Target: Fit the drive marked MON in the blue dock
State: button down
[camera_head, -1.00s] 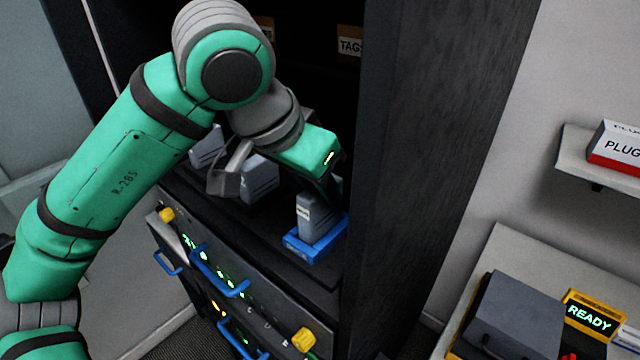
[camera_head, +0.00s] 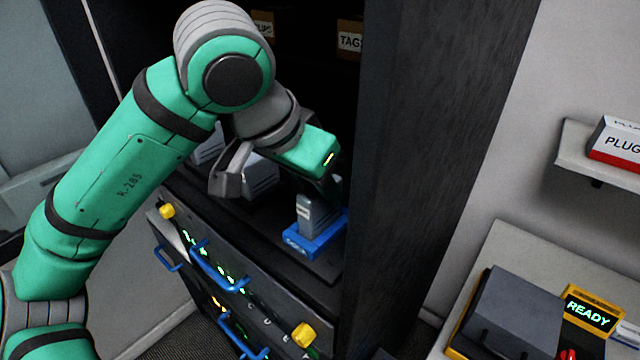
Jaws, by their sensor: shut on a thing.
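A grey drive (camera_head: 316,218) with a small pale label stands upright in the blue dock (camera_head: 318,240), at the right end of the rack shelf. The label is too small to read here. My gripper (camera_head: 326,190) reaches down from the upper left behind the drive and is shut on it. The fingers are mostly hidden by the drive and the gripper body. Whether the drive is fully seated cannot be told.
Other grey drives (camera_head: 262,178) stand on the shelf to the left. The dark cabinet wall (camera_head: 400,170) is close on the right. Blue handles (camera_head: 215,275) and yellow knobs (camera_head: 303,337) stick out of the rack front. A READY display (camera_head: 590,313) is on the side bench.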

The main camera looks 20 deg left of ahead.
jog(key=shift+f, duration=0.2)
dwell(0.4)
jog(key=c, duration=0.9)
grip_release()
jog(key=shift+r, duration=0.1)
jog(key=shift+r, duration=3.4)
